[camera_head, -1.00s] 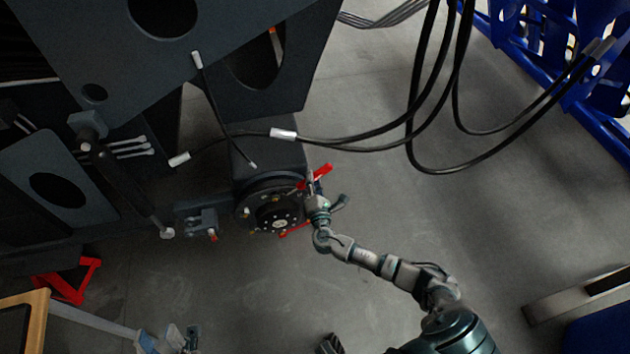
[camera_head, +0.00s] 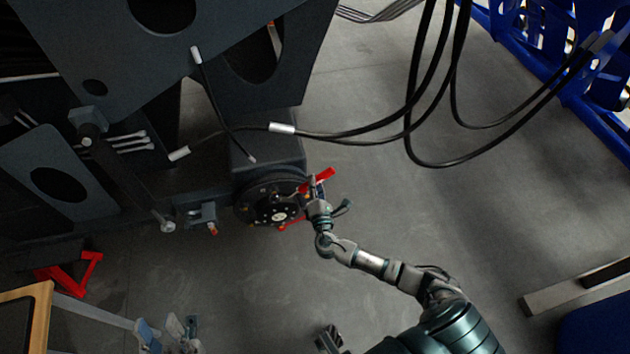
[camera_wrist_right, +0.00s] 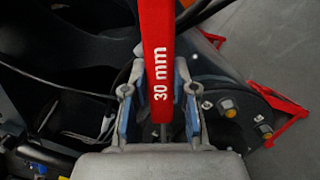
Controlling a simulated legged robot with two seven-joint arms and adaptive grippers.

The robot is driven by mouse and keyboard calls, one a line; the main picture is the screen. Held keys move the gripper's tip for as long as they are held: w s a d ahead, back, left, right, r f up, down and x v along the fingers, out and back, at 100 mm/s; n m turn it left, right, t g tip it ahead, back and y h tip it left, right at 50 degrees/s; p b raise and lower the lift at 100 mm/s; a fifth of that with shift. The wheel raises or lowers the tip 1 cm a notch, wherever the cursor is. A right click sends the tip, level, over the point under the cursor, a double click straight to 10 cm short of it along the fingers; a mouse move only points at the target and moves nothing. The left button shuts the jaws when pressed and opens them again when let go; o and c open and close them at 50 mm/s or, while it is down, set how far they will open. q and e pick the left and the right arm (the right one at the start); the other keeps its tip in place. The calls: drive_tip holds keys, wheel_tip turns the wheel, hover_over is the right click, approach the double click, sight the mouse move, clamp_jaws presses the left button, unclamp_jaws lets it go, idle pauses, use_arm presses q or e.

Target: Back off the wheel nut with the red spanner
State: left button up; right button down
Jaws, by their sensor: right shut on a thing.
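The red spanner (camera_wrist_right: 158,60), marked 30 mm, runs up between my right gripper's fingers in the right wrist view. My right gripper (camera_wrist_right: 160,105) is shut on it. In the head view my right gripper (camera_head: 315,198) is at the right side of the dark round wheel hub (camera_head: 250,208), with red (camera_head: 322,176) showing beyond it. The hub's face with brass-coloured nuts (camera_wrist_right: 228,107) lies right of the fingers in the wrist view. The spanner's jaw end is hidden, so I cannot tell whether it sits on a nut. My left gripper (camera_head: 328,340) is at the bottom edge, partly cut off.
The dark chassis (camera_head: 225,25) fills the upper left. Black hoses (camera_head: 360,140) hang across the middle. A blue rack (camera_head: 590,110) stands upper right. A red stand (camera_head: 75,282) is lower left; red frame parts (camera_wrist_right: 290,120) show by the hub. Floor right of the hub is clear.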

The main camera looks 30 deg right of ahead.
drive_tip(key=p+v, duration=0.2)
drive_tip(key=v, duration=0.6)
drive_tip(key=shift+d+r, duration=0.35)
drive_tip(key=shift+s, duration=0.1)
idle(0.8)
